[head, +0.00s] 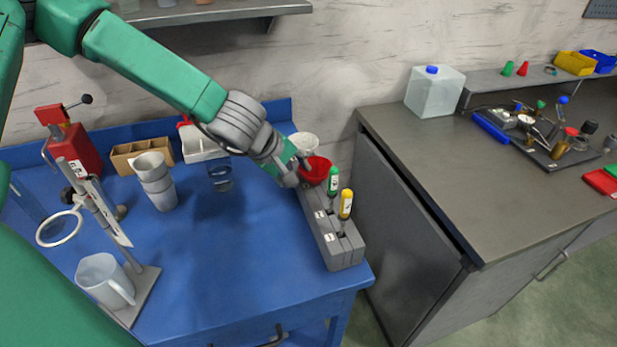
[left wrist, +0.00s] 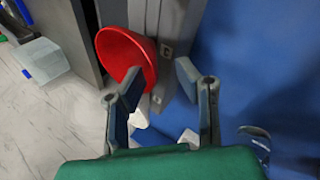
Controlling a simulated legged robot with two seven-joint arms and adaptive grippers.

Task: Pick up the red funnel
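The red funnel (head: 316,172) sits at the far end of a grey holder block (head: 328,226) on the blue table. My left gripper (head: 300,168) is beside the funnel, at its left in the head view. In the left wrist view, the funnel (left wrist: 124,54) shows as a wide red bowl. My left gripper (left wrist: 159,77) has its two fingers apart there. One finger overlaps the funnel's rim in the picture; I cannot tell whether they touch. The funnel's lower part is hidden. My right gripper is not in view.
A green-topped tool (head: 333,181) and a yellow-topped tool (head: 346,204) stand upright in the block. A white cup (head: 304,142) is behind the funnel. Stacked grey cups (head: 154,182) and a stand with a ring (head: 92,200) are left. A grey counter (head: 455,165) stands right.

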